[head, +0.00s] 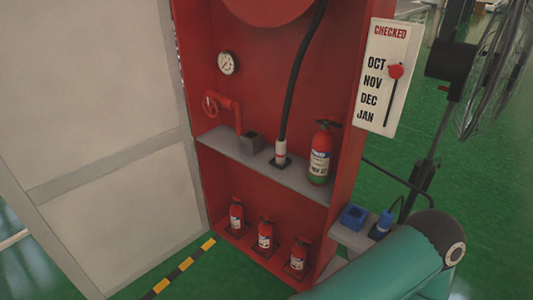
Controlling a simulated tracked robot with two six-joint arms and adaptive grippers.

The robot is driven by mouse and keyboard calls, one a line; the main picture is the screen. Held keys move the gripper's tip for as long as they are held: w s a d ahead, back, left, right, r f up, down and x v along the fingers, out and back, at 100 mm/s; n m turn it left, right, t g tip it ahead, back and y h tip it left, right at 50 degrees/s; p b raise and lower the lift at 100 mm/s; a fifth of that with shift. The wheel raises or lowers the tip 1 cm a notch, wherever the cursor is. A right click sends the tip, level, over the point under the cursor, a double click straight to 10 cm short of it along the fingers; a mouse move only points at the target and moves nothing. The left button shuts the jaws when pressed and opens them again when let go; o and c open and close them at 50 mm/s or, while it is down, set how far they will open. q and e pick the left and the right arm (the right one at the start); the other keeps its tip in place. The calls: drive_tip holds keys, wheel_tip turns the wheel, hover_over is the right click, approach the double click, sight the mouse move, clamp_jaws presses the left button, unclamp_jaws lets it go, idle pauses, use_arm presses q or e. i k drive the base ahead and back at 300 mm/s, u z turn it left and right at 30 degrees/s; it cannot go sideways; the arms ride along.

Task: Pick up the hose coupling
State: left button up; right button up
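The hose coupling (281,150) is a pale piece with a reddish band at the lower end of a black hose (297,75). It stands upright in a small dark holder on the grey shelf (230,143) of a red cabinet. A larger red fire extinguisher (320,155) stands to its right, and a grey square block with a dark top opening (251,142) is to its left. Neither gripper shows in the head view. A teal arm link of mine crosses the bottom right corner.
Several small extinguishers (265,234) stand on the cabinet's lower level. A red valve pipe (226,107) and a gauge (228,63) are on the back wall. A side ledge holds a blue socket (353,216) and a blue plug (385,221). A fan (495,75) stands at right.

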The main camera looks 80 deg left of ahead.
sight(281, 147)
drive_tip(key=z, duration=0.95)
drive_tip(key=i, duration=0.15)
drive_tip(key=u, duration=2.5)
drive_tip(key=i, duration=0.2)
drive_tip(key=u, duration=1.75)
drive_tip(key=k, duration=0.6)
drive_tip(key=u, duration=0.35)
drive_tip(key=i, duration=1.65)
drive_tip(key=z, duration=0.35)
